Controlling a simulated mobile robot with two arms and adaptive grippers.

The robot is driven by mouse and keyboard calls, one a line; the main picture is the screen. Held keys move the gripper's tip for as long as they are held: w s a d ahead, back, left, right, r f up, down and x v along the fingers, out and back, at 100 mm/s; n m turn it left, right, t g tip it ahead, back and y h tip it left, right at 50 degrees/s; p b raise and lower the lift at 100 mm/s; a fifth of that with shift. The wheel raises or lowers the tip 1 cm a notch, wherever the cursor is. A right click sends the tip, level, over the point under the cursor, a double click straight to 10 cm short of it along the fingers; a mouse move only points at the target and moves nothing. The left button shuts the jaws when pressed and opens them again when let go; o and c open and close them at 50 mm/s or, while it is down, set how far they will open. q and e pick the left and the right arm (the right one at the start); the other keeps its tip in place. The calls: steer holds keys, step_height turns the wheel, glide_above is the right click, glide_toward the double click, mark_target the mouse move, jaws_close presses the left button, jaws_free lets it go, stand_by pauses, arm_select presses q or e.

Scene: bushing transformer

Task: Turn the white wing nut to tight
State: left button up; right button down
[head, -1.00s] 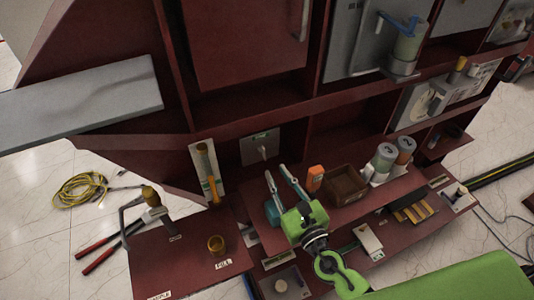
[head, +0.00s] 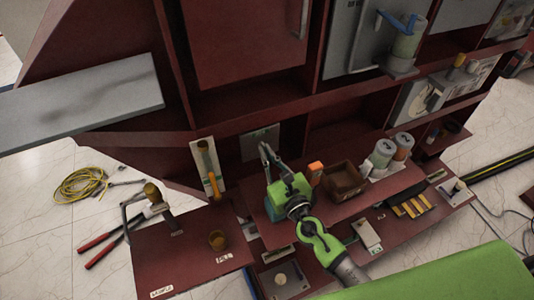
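A pale grey plate (head: 258,138) is mounted on the dark red panel behind the shelf. The small white fitting on it, which may be the wing nut, is hidden behind my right gripper now. My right gripper (head: 266,150) is directly in front of the plate, its fingers pointing up and away. The fingers overlap in this view, so I cannot tell their gap or whether they touch the fitting. My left gripper is not in view.
An orange block (head: 315,168), a brown box (head: 345,182) and two capped cylinders (head: 383,152) stand right of my gripper. A yellow-handled tool (head: 209,170) hangs to its left.

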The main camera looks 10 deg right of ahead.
steer(key=shift+m, duration=0.4)
steer(key=shift+d+f+m+b, duration=0.1)
steer(key=shift+m+b, duration=0.65)
steer(key=shift+m, duration=2.3)
steer(key=shift+d+f+m+b, duration=0.1)
steer(key=shift+m+b, duration=0.6)
steer(key=shift+m, duration=2.3)
steer(key=shift+d+f+m+b, duration=0.1)
steer(key=shift+m+b, duration=0.65)
steer(key=shift+m, duration=2.3)
steer(key=c, duration=2.3)
jaws_free()
